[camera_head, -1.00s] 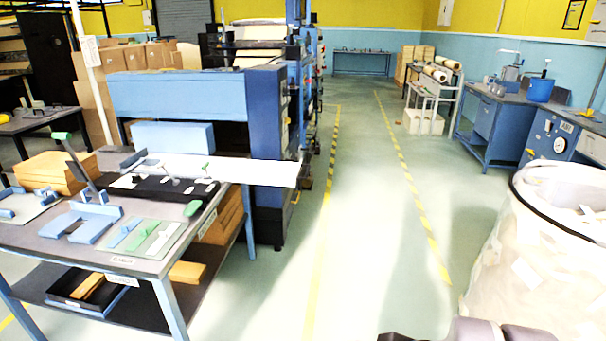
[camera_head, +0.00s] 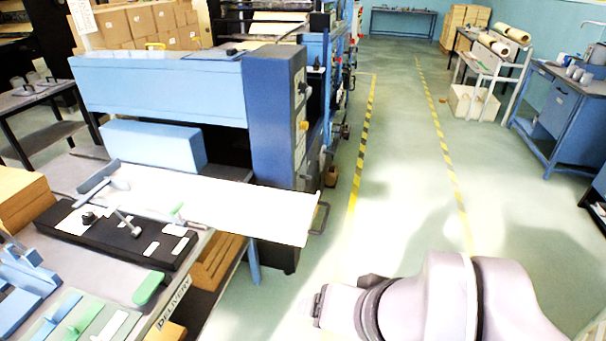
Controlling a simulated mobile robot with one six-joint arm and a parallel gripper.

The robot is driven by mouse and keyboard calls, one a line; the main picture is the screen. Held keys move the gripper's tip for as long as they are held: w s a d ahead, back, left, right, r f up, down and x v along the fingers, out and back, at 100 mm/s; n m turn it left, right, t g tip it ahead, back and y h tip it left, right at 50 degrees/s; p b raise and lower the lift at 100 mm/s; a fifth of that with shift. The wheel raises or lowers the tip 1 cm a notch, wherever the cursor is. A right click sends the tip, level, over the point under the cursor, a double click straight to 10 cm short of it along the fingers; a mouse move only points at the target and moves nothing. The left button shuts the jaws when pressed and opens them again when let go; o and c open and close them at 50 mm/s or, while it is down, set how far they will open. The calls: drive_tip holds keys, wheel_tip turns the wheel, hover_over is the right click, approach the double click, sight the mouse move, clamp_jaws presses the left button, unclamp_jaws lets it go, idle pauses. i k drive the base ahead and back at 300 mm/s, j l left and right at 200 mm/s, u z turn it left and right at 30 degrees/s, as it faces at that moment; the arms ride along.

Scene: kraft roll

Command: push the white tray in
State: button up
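The white tray (camera_head: 255,208) is a long flat white piece at the front of the blue machine (camera_head: 160,90). Its right end sticks out past the table and the machine's side, over the floor. Its left part lies behind the black fixture on the table, below a light blue block (camera_head: 155,145). A dark opening of the machine shows behind it. My pale grey arm is at the bottom right, well apart from the tray. No gripper fingers can be made out.
A table marked "DELIVERY" (camera_head: 175,300) holds a black fixture (camera_head: 125,240) with levers, a green-handled part (camera_head: 148,288) and brown stacks. A dark loop handle (camera_head: 320,218) shows beside the tray's right end. The floor aisle (camera_head: 405,170) between yellow lines is clear.

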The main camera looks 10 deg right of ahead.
sight(271, 214)
drive_tip(key=i+l+u, duration=0.1)
drive_tip(key=i+l, duration=0.15)
drive_tip(key=i, duration=0.15)
drive_tip(key=i+l, duration=0.25)
drive_tip(key=i, duration=0.15)
drive_tip(key=l+z, duration=0.3)
drive_tip(key=l, duration=0.15)
